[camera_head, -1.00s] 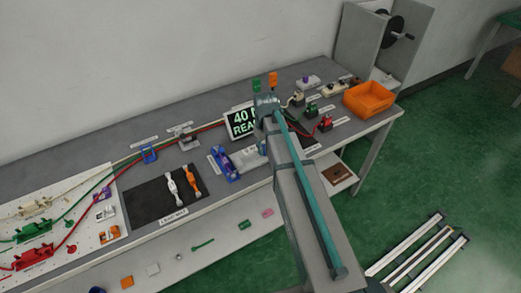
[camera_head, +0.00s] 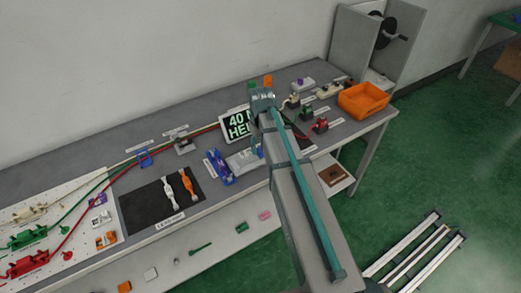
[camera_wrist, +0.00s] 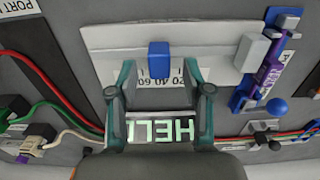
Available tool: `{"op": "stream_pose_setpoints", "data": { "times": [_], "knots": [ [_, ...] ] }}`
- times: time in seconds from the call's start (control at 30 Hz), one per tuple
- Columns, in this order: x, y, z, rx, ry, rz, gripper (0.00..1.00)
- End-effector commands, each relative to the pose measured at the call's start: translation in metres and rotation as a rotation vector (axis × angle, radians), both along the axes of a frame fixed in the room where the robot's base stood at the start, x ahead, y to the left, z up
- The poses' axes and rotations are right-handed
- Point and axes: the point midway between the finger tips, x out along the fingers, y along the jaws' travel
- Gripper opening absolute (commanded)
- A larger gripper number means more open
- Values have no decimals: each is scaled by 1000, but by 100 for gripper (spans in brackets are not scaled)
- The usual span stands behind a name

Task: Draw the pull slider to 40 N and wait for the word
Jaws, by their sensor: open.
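The pull slider's blue knob (camera_wrist: 159,60) stands on a white plate (camera_wrist: 110,38) with a printed scale; the marks 60, 40 and 20 show beside it. My gripper (camera_wrist: 158,68) is open, with one teal finger on each side of the knob and a visible gap to both. In the head view my arm hides most of the slider, with part of its pale base (camera_head: 243,161) showing.
A blue and purple lever fixture (camera_wrist: 268,65) stands close to the right of the plate in the wrist view. Red and green cables (camera_head: 120,163) run along the bench. An orange bin (camera_head: 363,100) sits at the right end. A black mat (camera_head: 150,210) holds white and orange parts.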

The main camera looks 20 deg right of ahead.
Motion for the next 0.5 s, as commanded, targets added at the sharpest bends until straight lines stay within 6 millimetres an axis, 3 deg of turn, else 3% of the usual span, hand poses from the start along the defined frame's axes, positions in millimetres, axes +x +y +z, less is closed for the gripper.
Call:
{"op": "stream_pose_setpoints", "data": {
  "times": [0.3,0.5],
  "knots": [
    [1,0,60,0,-2,0,50],
    [1,0,83,0,-2,0,50]
  ]
}}
